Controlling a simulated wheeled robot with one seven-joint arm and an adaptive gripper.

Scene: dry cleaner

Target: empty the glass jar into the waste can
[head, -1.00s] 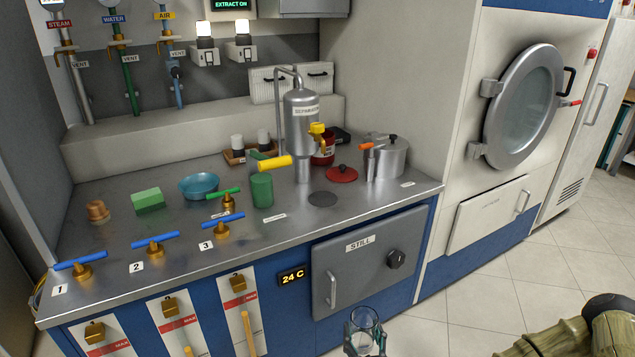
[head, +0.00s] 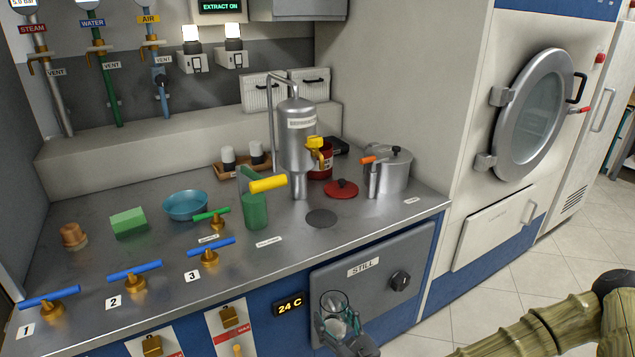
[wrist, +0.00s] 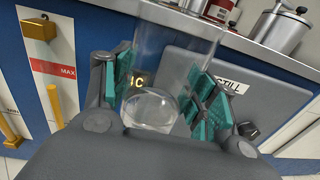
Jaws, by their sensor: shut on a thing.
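The clear glass jar (head: 334,301) is held in my gripper (head: 338,322) in front of the counter, by the grey still door. In the wrist view the jar (wrist: 178,45) stands between the teal finger pads of my gripper (wrist: 158,88), slightly tilted, with its rounded base low in the picture. I cannot clearly tell what is inside it. A red can (head: 322,170), which may be the waste can, stands on the counter behind the steel separator. The separator and its yellow tap partly hide it. A red lid (head: 341,189) with a dark knob lies on the counter.
The steel separator (head: 297,140), a lidded pot (head: 391,172) and a green container (head: 256,211) with a yellow handle stand on the counter. Blue-handled valves (head: 135,271) line the front left. A bare dark disc (head: 321,218) lies below the separator.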

